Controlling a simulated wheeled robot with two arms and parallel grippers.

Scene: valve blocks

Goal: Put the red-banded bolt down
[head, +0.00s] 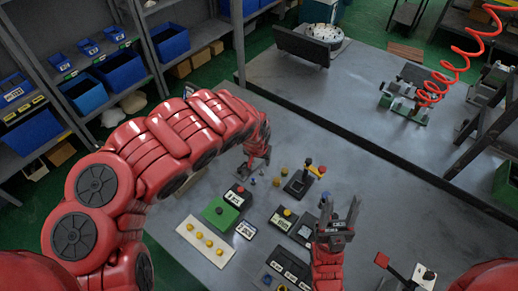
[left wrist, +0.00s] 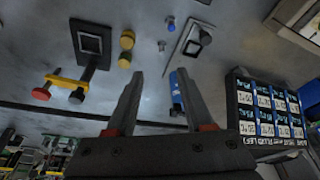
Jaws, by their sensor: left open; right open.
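My left gripper (head: 255,168) is open above the grey table (head: 355,165), near a few small bolts. In the left wrist view its fingers (left wrist: 159,72) are apart, with nothing visibly clamped between them. A blue piece (left wrist: 177,92) shows beside the right finger; I cannot tell whether it touches. I cannot make out a red band on any bolt. My right gripper (head: 340,206) is open and pointing up at the front of the table, with nothing visible in it.
A black valve block (head: 298,184) with a yellow handle stands right of my left gripper. A green block (head: 220,211), a white plate with yellow knobs (head: 193,231) and dark blocks (head: 284,218) stand nearer.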

